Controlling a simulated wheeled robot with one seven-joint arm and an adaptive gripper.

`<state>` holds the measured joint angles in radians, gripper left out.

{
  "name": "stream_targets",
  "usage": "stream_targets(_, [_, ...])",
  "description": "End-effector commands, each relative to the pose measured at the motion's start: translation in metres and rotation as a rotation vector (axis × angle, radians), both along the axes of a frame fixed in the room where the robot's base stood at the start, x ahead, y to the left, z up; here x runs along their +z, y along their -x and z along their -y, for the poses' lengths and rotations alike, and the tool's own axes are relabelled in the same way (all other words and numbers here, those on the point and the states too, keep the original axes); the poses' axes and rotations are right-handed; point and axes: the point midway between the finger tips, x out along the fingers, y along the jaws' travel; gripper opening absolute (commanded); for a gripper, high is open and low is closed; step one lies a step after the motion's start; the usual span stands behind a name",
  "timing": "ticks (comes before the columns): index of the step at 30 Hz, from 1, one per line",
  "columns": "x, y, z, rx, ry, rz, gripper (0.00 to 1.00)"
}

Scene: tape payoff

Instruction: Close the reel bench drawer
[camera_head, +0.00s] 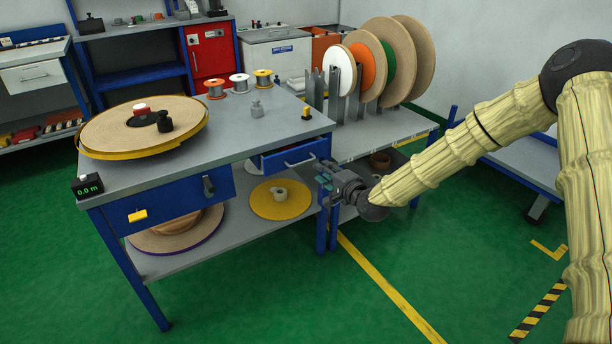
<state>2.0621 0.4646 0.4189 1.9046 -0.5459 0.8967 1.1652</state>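The reel bench (230,140) has a grey top and blue frame. Its small blue drawer (269,163) under the right part of the top is pulled partly out, with its grey inside showing. A light bar handle (299,162) is on its front. My gripper (322,178) is just right of and slightly below the drawer front, pointing left towards it. The fingers look close to the drawer's right corner; I cannot tell whether they touch it. They are small and dark here, so their opening is unclear. I see nothing held in them.
A big tape reel (100,133), small spools (238,84) and a 0.0 m counter (88,187) are on the bench top. A yellow reel (280,204) lies on the shelf below. Green floor is free in front.

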Motion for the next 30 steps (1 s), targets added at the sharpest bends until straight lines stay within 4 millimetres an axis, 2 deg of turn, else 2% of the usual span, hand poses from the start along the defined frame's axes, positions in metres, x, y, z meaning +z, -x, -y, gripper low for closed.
stream_targets(1, [-0.005, 0.0, 0.0, 0.004, 0.0, -0.007, 0.3])
stream_targets(11, [0.002, -0.004, -0.007, 0.022, 0.012, -0.03, 0.3])
stream_targets(30, [-0.018, -0.082, -0.047, 0.021, 0.011, -0.029, 0.3])
